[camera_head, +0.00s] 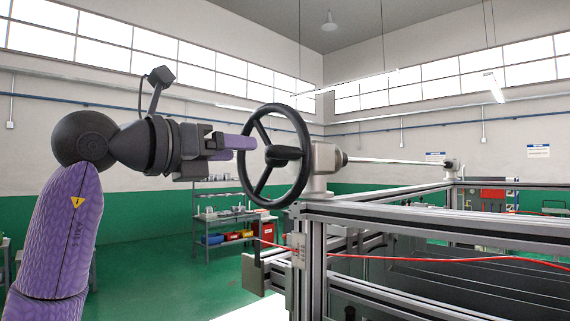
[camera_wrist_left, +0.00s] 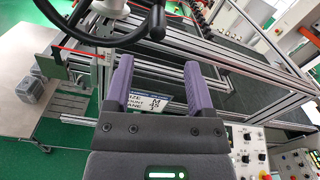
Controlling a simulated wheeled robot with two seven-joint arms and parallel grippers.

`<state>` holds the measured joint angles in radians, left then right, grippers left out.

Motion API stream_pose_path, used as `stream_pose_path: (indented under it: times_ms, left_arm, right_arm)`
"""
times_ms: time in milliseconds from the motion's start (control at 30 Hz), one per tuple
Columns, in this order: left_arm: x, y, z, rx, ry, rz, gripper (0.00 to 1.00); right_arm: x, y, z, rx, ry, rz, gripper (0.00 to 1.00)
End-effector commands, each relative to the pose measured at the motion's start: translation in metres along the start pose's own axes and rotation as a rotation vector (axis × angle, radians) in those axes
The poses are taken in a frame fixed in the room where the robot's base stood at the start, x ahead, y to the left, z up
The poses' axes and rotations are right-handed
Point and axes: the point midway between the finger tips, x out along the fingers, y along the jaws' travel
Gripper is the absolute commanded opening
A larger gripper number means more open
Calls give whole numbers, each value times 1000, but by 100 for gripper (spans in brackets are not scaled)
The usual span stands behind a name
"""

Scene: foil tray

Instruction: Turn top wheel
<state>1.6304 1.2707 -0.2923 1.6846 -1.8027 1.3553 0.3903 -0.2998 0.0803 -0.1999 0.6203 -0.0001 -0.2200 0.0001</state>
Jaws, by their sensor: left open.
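The top wheel (camera_head: 283,155) is a black spoked handwheel, standing upright on a grey metal shaft housing (camera_head: 323,160) at the frame's corner. Whether a finger touches the rim cannot be told. My right gripper is not in view.
An aluminium frame (camera_head: 375,211) with dark panels fills the right side below the wheel. A red cable (camera_head: 450,259) runs along it. Shelving with coloured bins (camera_head: 228,238) stands behind. A control panel (camera_wrist_left: 246,145) shows lower right in the wrist view. Green floor lies open at left.

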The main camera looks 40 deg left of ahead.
Motion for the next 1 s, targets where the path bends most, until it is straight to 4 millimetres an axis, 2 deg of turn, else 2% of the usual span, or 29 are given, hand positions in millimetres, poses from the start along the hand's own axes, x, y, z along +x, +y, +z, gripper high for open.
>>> stream_pose_path:
  times_ms: [67,300,433,567,767,800,1000]
  left_arm:
    - [8,4,0,14,13,23,70]
    - [65,3,2,11,13,17,70]
    - [88,3,1,11,11,16,70]
    - [97,4,0,12,9,17,70]
    - [98,4,-2,12,8,16,70]
    - [98,4,-2,12,8,16,68]
    - [98,4,-2,11,8,16,26]
  right_arm:
    - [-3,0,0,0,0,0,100]
    - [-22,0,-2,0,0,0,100]
    - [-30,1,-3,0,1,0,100]
    - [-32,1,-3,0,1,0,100]
    - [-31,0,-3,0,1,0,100]
    - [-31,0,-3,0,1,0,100]
    - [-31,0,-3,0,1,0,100]
